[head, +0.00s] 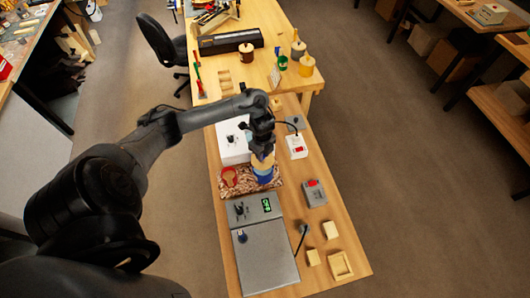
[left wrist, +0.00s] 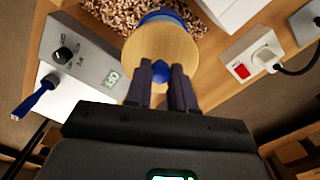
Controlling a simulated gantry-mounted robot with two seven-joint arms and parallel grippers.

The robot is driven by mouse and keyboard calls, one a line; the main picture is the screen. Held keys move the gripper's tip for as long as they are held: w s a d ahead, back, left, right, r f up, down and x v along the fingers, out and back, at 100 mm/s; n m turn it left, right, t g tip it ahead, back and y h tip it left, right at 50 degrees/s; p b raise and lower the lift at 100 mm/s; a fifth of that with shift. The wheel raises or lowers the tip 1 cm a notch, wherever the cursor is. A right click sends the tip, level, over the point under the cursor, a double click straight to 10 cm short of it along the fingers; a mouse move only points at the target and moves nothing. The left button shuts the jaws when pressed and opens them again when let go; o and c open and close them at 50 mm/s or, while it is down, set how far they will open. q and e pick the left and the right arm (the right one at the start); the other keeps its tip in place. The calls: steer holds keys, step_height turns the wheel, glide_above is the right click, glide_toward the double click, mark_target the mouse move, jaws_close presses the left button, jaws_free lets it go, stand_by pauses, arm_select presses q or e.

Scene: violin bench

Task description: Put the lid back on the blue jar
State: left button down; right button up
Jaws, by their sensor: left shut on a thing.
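My left gripper (head: 262,147) is shut on the blue knob of a round wooden lid (left wrist: 150,45). The lid also shows as a tan shape below the gripper in the head view (head: 262,161). The blue jar (head: 264,177) stands upright directly below the lid. In the left wrist view, a blue curved edge of the jar (left wrist: 165,16) shows past the lid's far side. The lid hides the jar's mouth, and I cannot tell whether the lid touches the rim. My right gripper is not in view.
The jar stands in a patch of wood shavings (left wrist: 115,12) beside a red ring-like item (head: 229,177). A grey box with a green display (head: 254,208) is in front. A white switch box (head: 297,146) and a grey box with a red part (head: 314,193) stand to the right.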

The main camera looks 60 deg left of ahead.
arm_select(q)
steer(key=shift+w+a+f+b, duration=0.1)
steer(key=shift+w+f+b, duration=0.05)
steer(key=shift+f+b, duration=0.45)
step_height(320, 180, down, 3)
steer(key=b, duration=0.3)
steer(key=shift+r, duration=0.15)
steer(key=shift+f+b, duration=0.45)
steer(key=shift+f, duration=0.45)
steer(key=shift+p, duration=0.5)
stand_by(0.8)
steer(key=shift+f, duration=0.1)
stand_by(0.6)
steer(key=shift+p, duration=0.35)
stand_by(0.4)
